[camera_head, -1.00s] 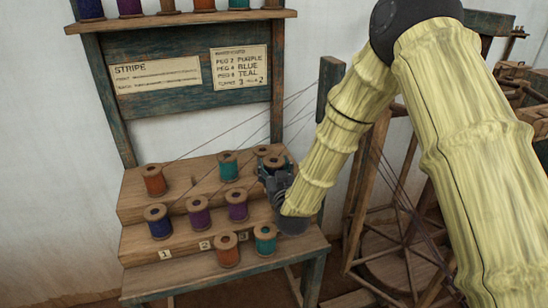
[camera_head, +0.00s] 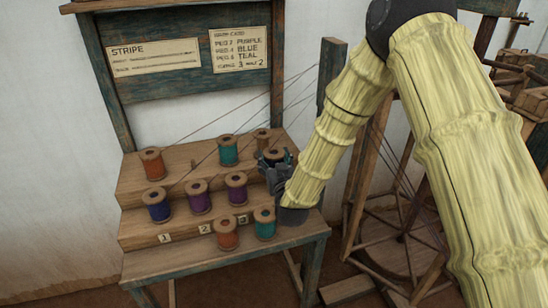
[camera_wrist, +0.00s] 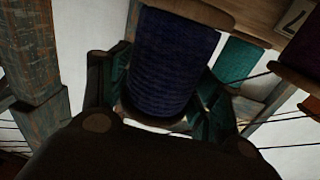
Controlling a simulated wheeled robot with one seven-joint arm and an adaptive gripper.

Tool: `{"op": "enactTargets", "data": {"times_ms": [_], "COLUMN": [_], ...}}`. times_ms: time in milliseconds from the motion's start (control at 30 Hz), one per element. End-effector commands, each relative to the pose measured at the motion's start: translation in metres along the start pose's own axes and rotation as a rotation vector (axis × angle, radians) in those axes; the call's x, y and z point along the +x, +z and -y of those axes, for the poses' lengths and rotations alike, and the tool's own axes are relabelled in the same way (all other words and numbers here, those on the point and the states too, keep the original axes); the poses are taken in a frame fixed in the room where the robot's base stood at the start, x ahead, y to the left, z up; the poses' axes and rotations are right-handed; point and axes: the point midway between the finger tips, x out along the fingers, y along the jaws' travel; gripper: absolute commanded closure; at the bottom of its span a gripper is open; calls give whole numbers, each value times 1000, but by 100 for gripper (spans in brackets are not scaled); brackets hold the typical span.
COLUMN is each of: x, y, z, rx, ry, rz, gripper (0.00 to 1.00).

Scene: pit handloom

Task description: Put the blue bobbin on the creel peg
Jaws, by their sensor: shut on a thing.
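My gripper (camera_head: 273,163) is at the right end of the stepped creel stand (camera_head: 180,265), just in front of a brown bobbin (camera_head: 262,138). It is shut on a dark blue bobbin (camera_wrist: 168,60), which fills the space between the fingers in the wrist view. The head view mostly hides the held bobbin. Another blue bobbin (camera_head: 157,205) sits at the left of the middle step. A bare peg (camera_head: 193,163) shows on the upper step, between an orange bobbin (camera_head: 152,163) and a teal bobbin (camera_head: 228,150).
Two purple bobbins (camera_head: 199,197) (camera_head: 236,187) stand on the middle step. An orange bobbin (camera_head: 226,234) and a teal bobbin (camera_head: 264,222) stand on the lower one. Threads run above the steps from a post (camera_head: 330,80). A sign (camera_head: 240,50) hangs behind; a wooden frame is at right.

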Motion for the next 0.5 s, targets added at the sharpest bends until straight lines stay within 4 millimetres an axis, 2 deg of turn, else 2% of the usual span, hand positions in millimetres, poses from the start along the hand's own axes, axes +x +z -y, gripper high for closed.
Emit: {"op": "enactTargets", "data": {"times_ms": [500], "x": [0], "y": [29], "z": [0], "rx": [0], "ry": [0], "rz": [-1], "gripper": [64]}}
